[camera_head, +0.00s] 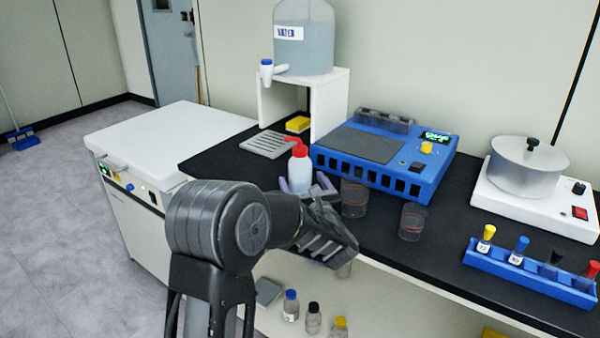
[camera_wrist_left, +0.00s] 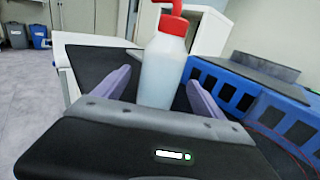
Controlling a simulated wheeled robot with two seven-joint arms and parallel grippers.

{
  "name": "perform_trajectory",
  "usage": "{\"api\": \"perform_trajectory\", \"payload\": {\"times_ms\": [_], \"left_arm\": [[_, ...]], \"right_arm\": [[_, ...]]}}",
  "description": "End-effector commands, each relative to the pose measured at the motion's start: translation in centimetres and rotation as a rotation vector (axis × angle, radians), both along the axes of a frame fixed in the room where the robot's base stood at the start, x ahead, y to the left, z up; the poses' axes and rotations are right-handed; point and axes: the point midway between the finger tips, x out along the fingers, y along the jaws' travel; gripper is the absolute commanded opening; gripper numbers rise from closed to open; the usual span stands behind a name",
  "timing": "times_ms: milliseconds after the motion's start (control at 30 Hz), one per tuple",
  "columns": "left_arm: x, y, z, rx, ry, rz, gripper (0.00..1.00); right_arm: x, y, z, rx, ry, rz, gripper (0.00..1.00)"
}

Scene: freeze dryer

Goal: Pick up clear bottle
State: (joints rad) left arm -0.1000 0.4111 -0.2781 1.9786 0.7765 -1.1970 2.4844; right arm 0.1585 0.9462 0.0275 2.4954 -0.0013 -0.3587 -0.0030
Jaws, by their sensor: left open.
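The clear bottle (camera_head: 299,172) is a whitish translucent squeeze bottle with a red cap and bent spout. It stands upright on the black bench, left of the blue device. My left gripper (camera_head: 304,187) is low at the bench's front edge, with its purple fingers open on either side of the bottle. In the left wrist view the bottle (camera_wrist_left: 161,75) rises between the two spread fingers (camera_wrist_left: 157,88), with gaps visible on both sides. The bottle's base is hidden behind the gripper body. My right gripper is not in view.
The blue device (camera_head: 385,160) stands close right of the bottle. Two glass beakers (camera_head: 354,199) (camera_head: 413,221) stand in front of it. A grey drying rack (camera_head: 268,144) and a yellow sponge (camera_head: 298,124) lie behind, beside the white stand (camera_head: 329,106) with a water tank. Several small bottles are below the bench.

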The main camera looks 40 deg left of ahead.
Motion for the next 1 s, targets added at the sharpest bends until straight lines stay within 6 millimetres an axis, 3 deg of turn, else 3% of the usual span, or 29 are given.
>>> {"api": "perform_trajectory", "payload": {"times_ms": [233,833,1000], "left_arm": [[1.9,2.4,0.1,0.001,0.0,0.0,0.81],[2.0,2.5,0.1,0.001,0.001,-0.001,0.81],[2.0,2.5,0.1,0.001,0.001,-0.001,0.68]], "right_arm": [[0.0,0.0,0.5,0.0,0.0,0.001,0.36],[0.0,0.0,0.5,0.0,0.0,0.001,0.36],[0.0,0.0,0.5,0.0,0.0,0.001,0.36]]}}
